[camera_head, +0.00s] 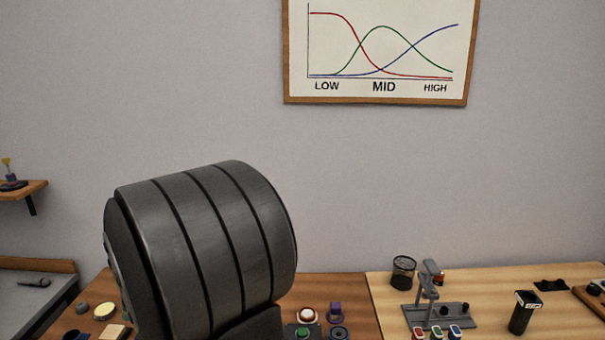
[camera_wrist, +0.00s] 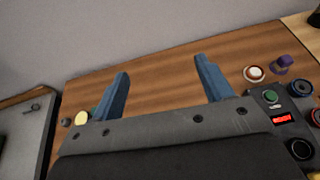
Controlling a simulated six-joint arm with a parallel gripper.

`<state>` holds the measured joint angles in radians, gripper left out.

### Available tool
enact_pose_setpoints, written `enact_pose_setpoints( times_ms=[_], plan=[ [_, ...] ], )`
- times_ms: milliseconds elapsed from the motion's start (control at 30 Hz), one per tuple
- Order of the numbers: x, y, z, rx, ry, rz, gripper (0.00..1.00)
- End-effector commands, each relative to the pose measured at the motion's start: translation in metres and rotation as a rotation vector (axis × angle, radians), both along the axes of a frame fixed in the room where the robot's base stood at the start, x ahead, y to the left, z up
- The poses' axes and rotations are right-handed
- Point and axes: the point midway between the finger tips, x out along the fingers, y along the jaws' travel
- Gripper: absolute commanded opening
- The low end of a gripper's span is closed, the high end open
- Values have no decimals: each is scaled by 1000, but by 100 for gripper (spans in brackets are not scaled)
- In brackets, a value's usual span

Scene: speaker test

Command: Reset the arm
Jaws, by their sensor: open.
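My gripper (camera_wrist: 162,88) shows in the wrist view with its two blue fingers wide apart and nothing between them. It is over the brown wooden table (camera_wrist: 160,78), near its back edge. In the head view a large dark grey banded part of my arm fills the lower left, and my fingers are hidden there. A control box (camera_wrist: 277,118) with a green button and a red display lies to the right of the gripper.
A white-and-red button (camera_head: 306,315) and a purple piece (camera_head: 336,309) stand on the table. Further right are a grey stand (camera_head: 440,315), a mesh cup (camera_head: 403,272) and a black cylinder (camera_head: 521,318). A yellow disc (camera_wrist: 82,118) lies to the left. A wall rises behind.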

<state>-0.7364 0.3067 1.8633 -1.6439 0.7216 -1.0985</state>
Motion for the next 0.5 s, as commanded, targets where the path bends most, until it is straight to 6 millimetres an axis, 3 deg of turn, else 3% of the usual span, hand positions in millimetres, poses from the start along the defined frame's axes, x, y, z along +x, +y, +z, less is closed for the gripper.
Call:
enact_pose_setpoints(
  times_ms=[500],
  plan=[
    [54,-91,1,-1,0,-189,72]
  ],
)
